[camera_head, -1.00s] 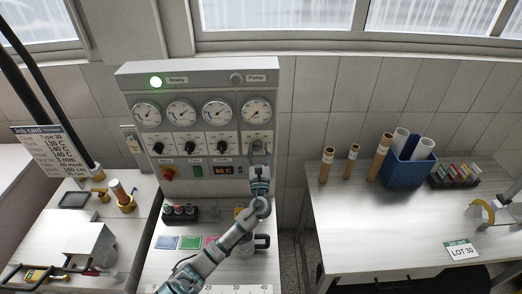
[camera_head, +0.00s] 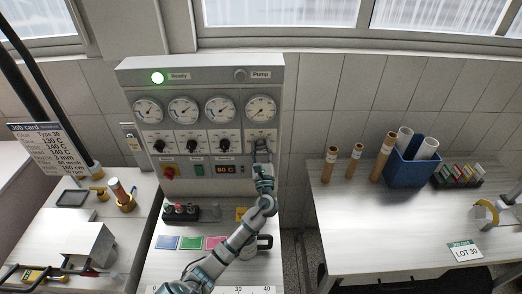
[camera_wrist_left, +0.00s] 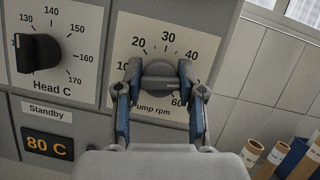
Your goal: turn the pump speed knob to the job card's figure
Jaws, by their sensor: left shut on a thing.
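The pump speed knob (camera_wrist_left: 159,84) is a dark round knob over the label "Pump rpm". Its dial plate (camera_wrist_left: 165,30) shows 10, 20, 30, 40 and 60; the fingers cover part of it. I cannot tell which figure the knob points to. My left gripper (camera_head: 262,146) is at the rightmost knob of the panel. In the wrist view its two fingers (camera_wrist_left: 160,88) are shut on the knob, one on each side. My right gripper is out of view.
The control panel (camera_head: 205,77) has several gauges, a lit green Ready lamp (camera_head: 157,78) and an unlit Pump lamp (camera_head: 239,75). The Head C knob (camera_wrist_left: 38,53) is left of the pump knob. An orange display (camera_head: 225,169) reads 80 C. A table (camera_head: 385,235) stands at the right.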

